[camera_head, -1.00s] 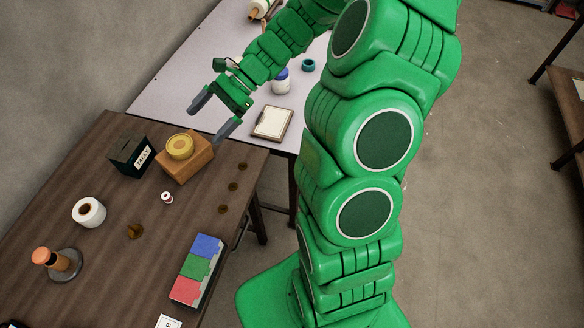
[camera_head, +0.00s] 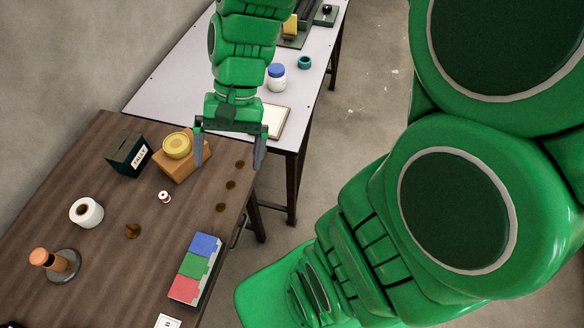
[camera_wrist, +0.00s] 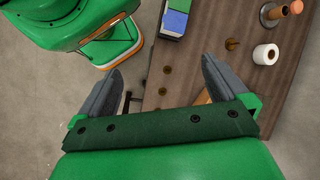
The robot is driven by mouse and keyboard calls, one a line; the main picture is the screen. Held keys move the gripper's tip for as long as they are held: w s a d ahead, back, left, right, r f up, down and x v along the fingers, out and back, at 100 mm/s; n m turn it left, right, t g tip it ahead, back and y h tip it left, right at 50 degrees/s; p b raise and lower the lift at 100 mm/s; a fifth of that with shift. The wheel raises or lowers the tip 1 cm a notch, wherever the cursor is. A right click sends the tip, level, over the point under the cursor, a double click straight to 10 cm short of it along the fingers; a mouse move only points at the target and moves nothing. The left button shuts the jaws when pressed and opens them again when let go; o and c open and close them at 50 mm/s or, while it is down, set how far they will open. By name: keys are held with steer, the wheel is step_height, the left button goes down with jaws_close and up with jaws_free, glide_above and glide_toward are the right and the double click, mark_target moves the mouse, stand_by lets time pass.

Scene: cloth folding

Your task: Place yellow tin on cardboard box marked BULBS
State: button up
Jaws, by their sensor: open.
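The yellow tin (camera_head: 177,145) is round and rests on top of a brown cardboard box (camera_head: 172,170) on the dark wooden table. No marking on the box can be read from here. My gripper (camera_head: 229,163) is open and empty, to the right of the tin and box, with its fingers pointing down over the table's right edge. In the wrist view, my gripper (camera_wrist: 158,75) shows both fingers wide apart with nothing between them. The tin is not visible there; only a small tan patch, perhaps the box, shows beside one finger.
A dark box labelled TALLY (camera_head: 128,155) stands left of the cardboard box. A white roll (camera_head: 86,212), a small spool (camera_head: 165,197), an orange-topped stand (camera_head: 55,264) and a coloured block (camera_head: 195,269) are on the wooden table (camera_head: 105,285). A white table (camera_head: 180,85) adjoins behind.

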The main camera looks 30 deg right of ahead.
steer(key=s+d+r+n+t+h, duration=0.1)
steer(key=s+d+r+n+h, duration=0.1)
steer(key=s+d, duration=0.5)
steer(key=s+n+h, duration=0.1)
steer(key=s+h, duration=0.1)
steer(key=s, duration=0.1)
steer(key=shift+s+d+r+n+t+h, duration=0.2)
steer(key=shift+r+n+t+h, duration=0.1)
steer(key=shift+n, duration=0.1)
